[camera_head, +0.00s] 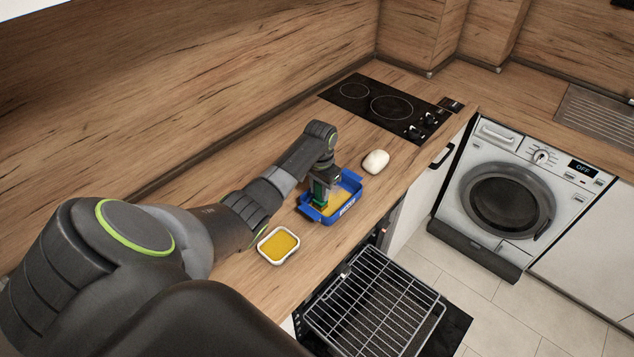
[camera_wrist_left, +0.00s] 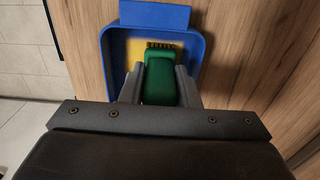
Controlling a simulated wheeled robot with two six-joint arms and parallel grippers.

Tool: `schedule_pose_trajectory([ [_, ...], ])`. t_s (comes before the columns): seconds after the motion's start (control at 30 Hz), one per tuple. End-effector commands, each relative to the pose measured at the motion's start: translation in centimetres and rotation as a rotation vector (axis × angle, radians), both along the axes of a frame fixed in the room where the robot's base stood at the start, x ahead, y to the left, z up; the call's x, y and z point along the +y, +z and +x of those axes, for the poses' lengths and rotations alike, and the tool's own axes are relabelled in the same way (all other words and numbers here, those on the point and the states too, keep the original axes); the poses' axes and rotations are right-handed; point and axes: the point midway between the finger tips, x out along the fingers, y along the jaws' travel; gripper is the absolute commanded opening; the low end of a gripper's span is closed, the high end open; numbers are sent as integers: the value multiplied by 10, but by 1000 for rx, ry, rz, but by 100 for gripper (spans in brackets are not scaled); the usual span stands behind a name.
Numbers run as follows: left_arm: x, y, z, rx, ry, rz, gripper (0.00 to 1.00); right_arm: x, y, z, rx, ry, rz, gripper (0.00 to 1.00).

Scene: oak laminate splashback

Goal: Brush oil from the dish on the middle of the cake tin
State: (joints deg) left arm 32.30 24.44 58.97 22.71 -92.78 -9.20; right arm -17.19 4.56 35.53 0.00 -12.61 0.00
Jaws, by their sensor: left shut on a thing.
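The blue cake tin (camera_head: 344,213) stands on the wooden counter, with a yellow patch on its inside floor. It also shows in the left wrist view (camera_wrist_left: 197,50). My left gripper (camera_head: 321,199) is over the tin, shut on a green brush (camera_wrist_left: 160,80). The brush's bristle end points down into the tin over the yellow area; I cannot tell whether it touches the floor. The white dish (camera_head: 262,255) of yellow oil (camera_head: 279,245) stands on the counter nearer to me, left of the tin. My right gripper is not in view.
A white rounded object (camera_head: 375,162) lies on the counter beyond the tin. A black hob (camera_head: 380,103) is farther back. An open oven door with a wire rack (camera_head: 372,305) juts out below the counter's front edge. A washing machine (camera_head: 512,195) stands at the right.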

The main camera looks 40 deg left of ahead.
Motion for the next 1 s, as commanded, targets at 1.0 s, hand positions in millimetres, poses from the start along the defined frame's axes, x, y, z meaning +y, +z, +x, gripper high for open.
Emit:
schedule_pose_trajectory([
  [1.0,-2,-1,21,1,1,-1,6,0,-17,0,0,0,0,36],
])
